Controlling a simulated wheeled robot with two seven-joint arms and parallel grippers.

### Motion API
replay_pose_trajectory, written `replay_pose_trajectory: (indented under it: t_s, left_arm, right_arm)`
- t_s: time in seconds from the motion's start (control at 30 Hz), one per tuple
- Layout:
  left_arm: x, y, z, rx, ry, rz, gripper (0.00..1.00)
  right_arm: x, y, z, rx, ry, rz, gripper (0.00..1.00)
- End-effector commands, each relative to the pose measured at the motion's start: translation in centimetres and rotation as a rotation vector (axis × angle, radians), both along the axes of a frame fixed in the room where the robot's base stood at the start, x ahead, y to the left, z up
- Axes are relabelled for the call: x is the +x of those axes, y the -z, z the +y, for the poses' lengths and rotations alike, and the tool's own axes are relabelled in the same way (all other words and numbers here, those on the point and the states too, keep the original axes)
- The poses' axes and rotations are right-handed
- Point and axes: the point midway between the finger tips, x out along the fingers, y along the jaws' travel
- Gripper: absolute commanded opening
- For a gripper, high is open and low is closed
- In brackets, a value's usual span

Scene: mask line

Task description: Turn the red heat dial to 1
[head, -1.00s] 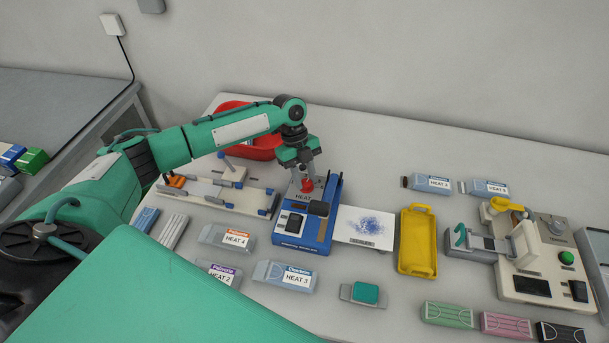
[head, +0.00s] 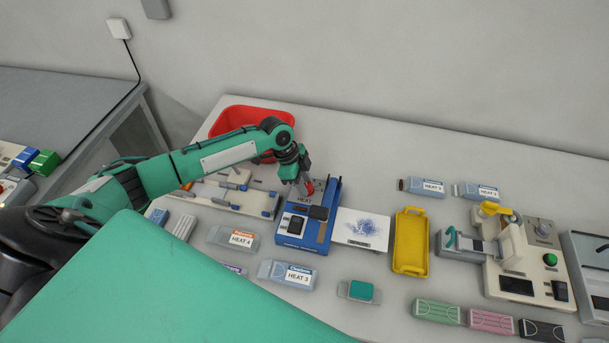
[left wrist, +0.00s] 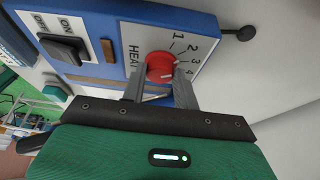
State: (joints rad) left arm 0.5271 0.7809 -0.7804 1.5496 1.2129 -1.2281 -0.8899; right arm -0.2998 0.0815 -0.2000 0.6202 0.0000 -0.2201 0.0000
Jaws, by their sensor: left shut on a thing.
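The red heat dial (left wrist: 160,66) sits on the white scale plate (left wrist: 197,40) of the blue heat machine (head: 297,241). The numbers 1, 2, 3 and 4 are readable beside it in the left wrist view. My left gripper (left wrist: 158,82) is shut on the dial, one grey finger on either side. In the head view the dial (head: 309,186) is partly hidden by the left gripper (head: 305,188). A pale mark on the dial's rim shows near the 4, partly hidden by a finger, so the exact setting is unclear. My right gripper is not in view.
An ON/OFF switch (left wrist: 64,47) is on the same machine. A red bin (head: 252,118) stands behind. Labelled packs (head: 287,276) lie in front.

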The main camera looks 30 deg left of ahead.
Motion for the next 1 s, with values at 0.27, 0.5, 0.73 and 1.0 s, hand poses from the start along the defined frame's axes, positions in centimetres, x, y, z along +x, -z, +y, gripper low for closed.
replay_pose_trajectory:
  t_s: [0.27,0.5,0.73,1.0]
  left_arm:
    - [-0.3,-0.6,-0.2,-0.001,-0.26,0.0,0.07]
    - [-0.4,-0.6,-0.3,-0.001,-0.48,0.0,0.07]
    - [-0.5,-0.5,-0.4,-0.001,-0.651,0.0,0.07]
    - [-0.6,-0.3,-0.4,0.0,-0.772,-0.001,0.07]
  right_arm:
    - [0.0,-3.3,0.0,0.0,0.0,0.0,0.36]
    - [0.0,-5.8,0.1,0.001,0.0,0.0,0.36]
    - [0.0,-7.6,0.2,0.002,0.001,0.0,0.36]
    - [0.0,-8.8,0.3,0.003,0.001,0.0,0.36]
